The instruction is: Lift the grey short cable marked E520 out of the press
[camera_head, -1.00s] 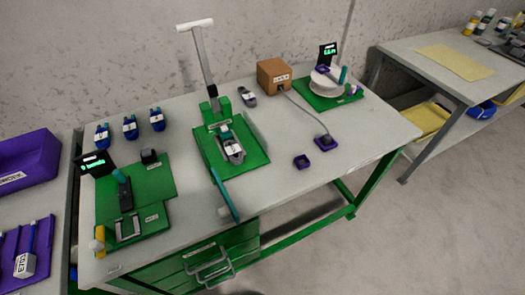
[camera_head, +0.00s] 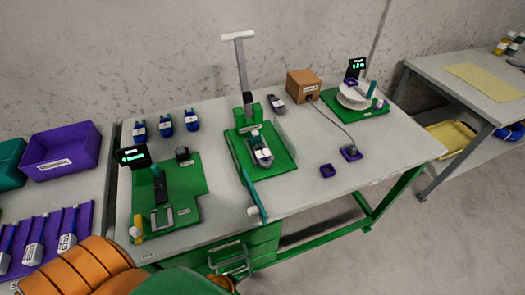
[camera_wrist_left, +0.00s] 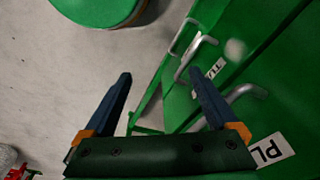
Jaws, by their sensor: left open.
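The press (camera_head: 246,75) stands in the middle of the bench, with its tall lever upright and a white cross handle on top. A short grey cable piece (camera_head: 262,156) with a white label lies in the press on the green base plate (camera_head: 283,168). The label is too small to read. My left gripper (camera_wrist_left: 159,76) is open and empty in the left wrist view, above the floor beside the green drawer front. In the head view my left arm shows at the lower left, but its fingers are not seen. My right gripper is in no view.
A similar grey piece (camera_head: 276,103) lies behind the press. A teal bar (camera_head: 255,200) sticks out at the press's front. A green fixture (camera_head: 190,215) stands to its left, and several blue pieces lie behind that. A brown box (camera_head: 303,86) and white spool (camera_head: 354,97) are to the right.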

